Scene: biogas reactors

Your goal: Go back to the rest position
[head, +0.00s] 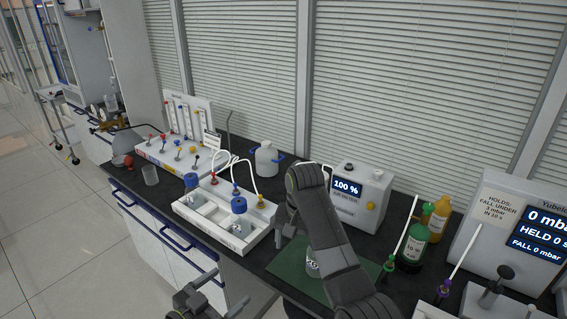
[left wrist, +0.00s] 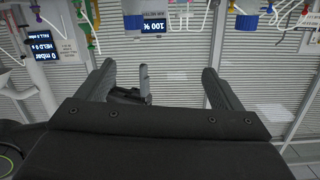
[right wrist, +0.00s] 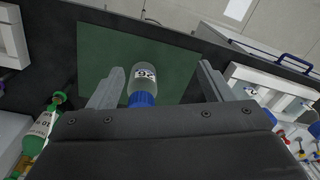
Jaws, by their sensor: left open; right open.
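My left gripper (head: 200,290) is at the bottom edge of the head view, in front of the bench and partly cut off. In the left wrist view (left wrist: 158,85) its two fingers are apart with nothing held. My right arm crosses the middle of the head view and mostly hides its gripper. In the right wrist view my right gripper (right wrist: 160,68) has its fingers apart. A clear bottle with a blue cap and a label (right wrist: 143,82) shows between the fingers, over the green mat (right wrist: 95,50), not gripped. In the head view the bottle (head: 312,268) is partly hidden behind my arm.
A white tray with blue-capped bottles (head: 225,232) stands left of my right arm. Behind are a 100 % meter (head: 372,195) and a white jug (head: 267,160). Green (head: 412,245) and amber (head: 440,215) bottles and a pressure display unit (head: 510,225) are at right.

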